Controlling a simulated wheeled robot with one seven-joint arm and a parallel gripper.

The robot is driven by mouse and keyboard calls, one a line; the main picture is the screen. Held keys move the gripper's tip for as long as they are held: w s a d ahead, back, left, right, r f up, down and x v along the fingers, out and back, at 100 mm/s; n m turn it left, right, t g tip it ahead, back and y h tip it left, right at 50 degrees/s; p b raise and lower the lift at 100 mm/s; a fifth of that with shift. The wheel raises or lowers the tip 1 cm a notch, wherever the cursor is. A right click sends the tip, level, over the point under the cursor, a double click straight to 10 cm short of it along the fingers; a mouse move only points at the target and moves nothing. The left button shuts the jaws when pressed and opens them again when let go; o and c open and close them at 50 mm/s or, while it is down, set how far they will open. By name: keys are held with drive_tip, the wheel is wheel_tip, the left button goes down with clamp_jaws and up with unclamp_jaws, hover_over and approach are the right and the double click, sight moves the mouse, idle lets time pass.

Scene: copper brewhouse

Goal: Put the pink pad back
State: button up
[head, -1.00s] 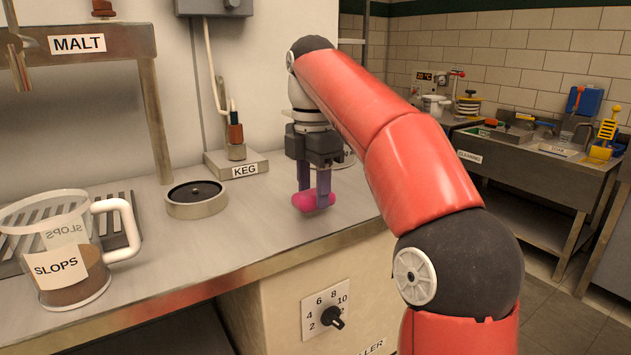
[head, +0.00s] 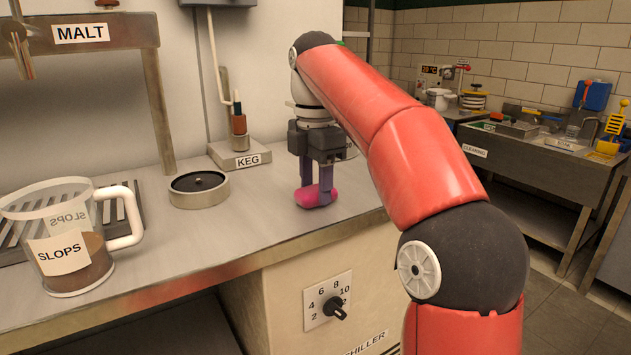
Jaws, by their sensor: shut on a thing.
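The pink pad (head: 308,197) is between the fingers of my gripper (head: 316,188) in the head view. My gripper is shut on it and points down over the right part of the steel counter (head: 250,215). The pad is at or just above the counter top; I cannot tell whether it touches. Part of the pad is hidden behind the fingers.
A round black-topped disc (head: 199,189) sits left of my gripper, with the KEG block (head: 240,155) behind. The SLOPS jug (head: 68,235) stands at the left. A sink bench labelled CLEANING (head: 530,160) is at the right. Counter between disc and gripper is clear.

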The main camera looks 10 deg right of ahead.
drive_tip(key=o, duration=0.9)
drive_tip(key=o, duration=0.5)
drive_tip(key=shift+o, duration=0.2)
